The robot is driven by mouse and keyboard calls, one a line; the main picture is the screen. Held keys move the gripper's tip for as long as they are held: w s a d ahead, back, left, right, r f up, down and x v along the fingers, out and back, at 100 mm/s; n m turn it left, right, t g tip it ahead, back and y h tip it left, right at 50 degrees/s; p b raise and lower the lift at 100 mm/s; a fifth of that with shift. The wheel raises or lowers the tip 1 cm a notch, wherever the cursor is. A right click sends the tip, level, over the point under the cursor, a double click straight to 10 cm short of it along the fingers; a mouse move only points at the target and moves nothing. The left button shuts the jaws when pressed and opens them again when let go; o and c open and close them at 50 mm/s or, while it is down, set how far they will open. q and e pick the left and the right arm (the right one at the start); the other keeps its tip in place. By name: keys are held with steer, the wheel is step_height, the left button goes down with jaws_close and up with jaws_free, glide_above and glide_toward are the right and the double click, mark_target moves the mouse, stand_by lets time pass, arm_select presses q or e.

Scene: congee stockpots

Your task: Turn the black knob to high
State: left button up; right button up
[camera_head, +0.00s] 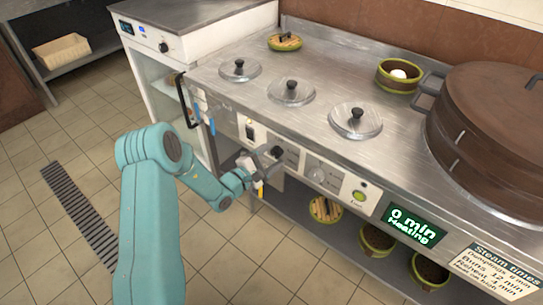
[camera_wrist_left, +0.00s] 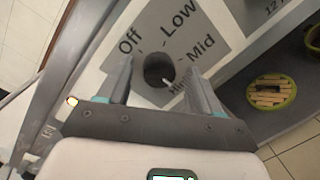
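The black knob (camera_wrist_left: 159,70) is on a grey dial plate (camera_wrist_left: 205,22) with the labels Off, Low and Mid, and a partly hidden label that starts with "Hi". Its white pointer mark points down and right, toward that partly hidden label. My left gripper (camera_wrist_left: 158,72) is open, with one finger on each side of the knob and a visible gap on both sides. In the head view the left gripper (camera_head: 261,166) is at the stove's front panel, beside the black knob (camera_head: 277,152). My right gripper is not in view.
A light knob (camera_head: 316,174) and a green button (camera_head: 359,196) are farther right on the panel. A display (camera_head: 413,224) reads 0 min Heating. Lidded pots (camera_head: 291,92) and a large brown steamer (camera_head: 490,125) are on top.

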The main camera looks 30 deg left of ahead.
arm_select(q)
steer(key=s+a+p, duration=0.1)
steer(key=s+a, duration=0.2)
steer(key=s, duration=1.3)
steer(key=shift+p, duration=0.3)
steer(key=shift+r, duration=0.1)
